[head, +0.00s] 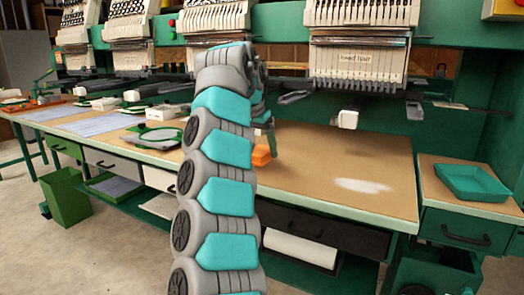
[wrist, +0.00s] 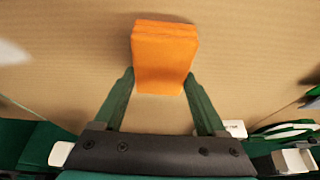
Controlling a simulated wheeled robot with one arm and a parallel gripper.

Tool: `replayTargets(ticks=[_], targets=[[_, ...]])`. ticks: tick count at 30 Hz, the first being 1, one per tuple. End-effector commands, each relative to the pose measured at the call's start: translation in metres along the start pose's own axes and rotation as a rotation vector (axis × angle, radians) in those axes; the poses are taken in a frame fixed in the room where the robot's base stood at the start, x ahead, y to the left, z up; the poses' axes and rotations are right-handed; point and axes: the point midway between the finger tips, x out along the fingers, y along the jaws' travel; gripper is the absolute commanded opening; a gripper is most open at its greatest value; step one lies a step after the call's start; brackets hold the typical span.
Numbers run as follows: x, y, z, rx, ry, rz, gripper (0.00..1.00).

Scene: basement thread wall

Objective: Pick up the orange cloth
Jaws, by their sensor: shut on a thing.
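The orange cloth (wrist: 165,58) is a folded, layered block in the wrist view. Its near end lies between the two green fingertips of my gripper (wrist: 160,82), which are shut on it. In the head view the orange cloth (head: 261,155) shows only in part on or just above the brown worktop, beside my gripper (head: 268,150). My arm hides the rest of it. I cannot tell whether the cloth touches the worktop.
The brown worktop (head: 320,165) is mostly clear right of my arm, with a whitish patch (head: 362,186) on it. A teal tray (head: 472,181) sits on the right cabinet. Embroidery machine heads (head: 360,50) overhang the worktop. An embroidery hoop (head: 152,137) lies left of my arm.

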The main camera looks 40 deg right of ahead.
Motion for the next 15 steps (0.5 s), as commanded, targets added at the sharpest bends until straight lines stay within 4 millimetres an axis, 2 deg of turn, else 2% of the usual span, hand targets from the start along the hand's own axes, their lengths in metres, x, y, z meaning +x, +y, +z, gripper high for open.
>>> replayTargets(ticks=[1, 5, 15], targets=[[-0.008, 0.001, -0.004, 0.002, 0.002, 0.002, 0.20], [-0.018, 0.002, -0.007, 0.002, 0.001, 0.001, 0.20], [-0.021, 0.048, 0.006, 0.000, -0.001, -0.004, 0.20]])
